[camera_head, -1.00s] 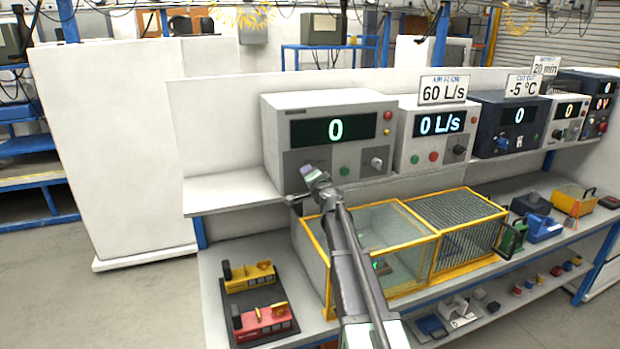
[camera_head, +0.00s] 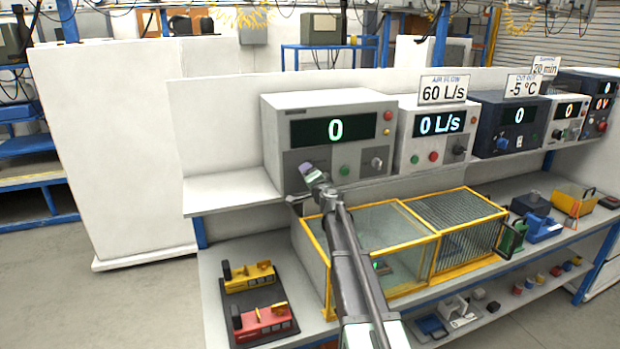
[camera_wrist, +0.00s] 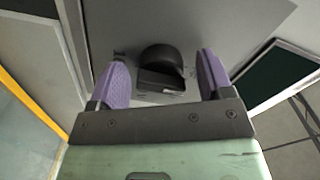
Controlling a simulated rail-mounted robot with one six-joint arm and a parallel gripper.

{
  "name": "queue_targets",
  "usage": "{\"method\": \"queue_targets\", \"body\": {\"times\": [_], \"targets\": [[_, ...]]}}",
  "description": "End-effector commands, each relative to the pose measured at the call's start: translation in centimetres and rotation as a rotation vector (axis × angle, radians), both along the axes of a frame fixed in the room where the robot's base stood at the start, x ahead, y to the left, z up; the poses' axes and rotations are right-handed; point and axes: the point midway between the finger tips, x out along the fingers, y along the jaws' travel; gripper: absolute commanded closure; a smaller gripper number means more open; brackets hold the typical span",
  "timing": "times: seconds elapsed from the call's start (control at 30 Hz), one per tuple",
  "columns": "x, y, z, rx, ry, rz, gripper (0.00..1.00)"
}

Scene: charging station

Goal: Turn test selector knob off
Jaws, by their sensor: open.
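A black knob (camera_wrist: 158,66) sits on the grey panel of an instrument in the wrist view. Its raised grip bar lies roughly crosswise in the picture, slightly tilted. Small markings beside it are too small to read. My gripper (camera_wrist: 163,76) is open, with one purple finger on each side of the knob and a visible gap to each. In the head view my gripper (camera_head: 310,172) is at the lower left of the nearest white instrument (camera_head: 330,99), which displays 0. The knob is hidden behind my gripper there.
A green button (camera_head: 344,171) and a silver knob (camera_head: 376,163) lie right of my gripper on the same panel. A yellow-framed cage (camera_head: 436,233) stands below the shelf (camera_head: 230,192). Other instruments stand to the right.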

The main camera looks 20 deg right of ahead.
Motion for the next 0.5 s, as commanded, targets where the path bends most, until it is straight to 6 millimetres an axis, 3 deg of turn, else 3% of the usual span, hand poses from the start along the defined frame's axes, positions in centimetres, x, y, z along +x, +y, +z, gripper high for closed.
{"method": "queue_targets", "body": {"times": [0.17,0.4,0.5], "targets": [[-3.1,0.3,0.0,0.000,0.000,0.000,0.27],[-9.1,0.7,0.0,0.000,0.000,-0.001,0.27],[-10.3,0.8,0.0,0.000,0.000,0.000,0.27]]}}
